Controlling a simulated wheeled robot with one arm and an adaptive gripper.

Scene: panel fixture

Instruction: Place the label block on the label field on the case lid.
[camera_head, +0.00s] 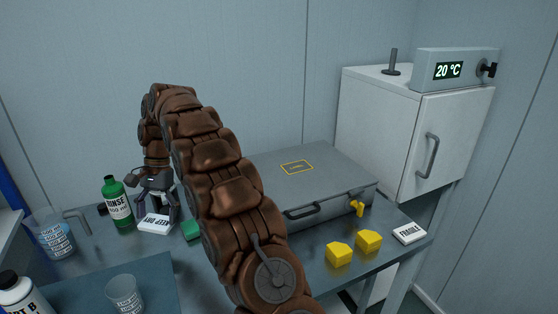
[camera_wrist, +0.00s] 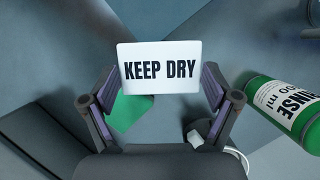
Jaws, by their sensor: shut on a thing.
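The label block, white and printed "KEEP DRY" (camera_head: 155,224), is in my gripper (camera_head: 157,211) at the left of the table in the head view. In the wrist view the block (camera_wrist: 160,66) sits between the two fingers of my gripper (camera_wrist: 160,88), which is shut on it, its print upright to the camera. I cannot tell whether the block touches the table. The grey case lid (camera_head: 335,165) is to the right, behind my arm. The label field (camera_head: 297,167) on it is a yellow-outlined rectangle and looks bare of any block.
A green bottle (camera_head: 117,203) stands close left of my gripper, and a green block (camera_head: 191,230) lies to its right. Beakers (camera_head: 125,294) stand front left. A white cabinet (camera_head: 395,130) rises behind right.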

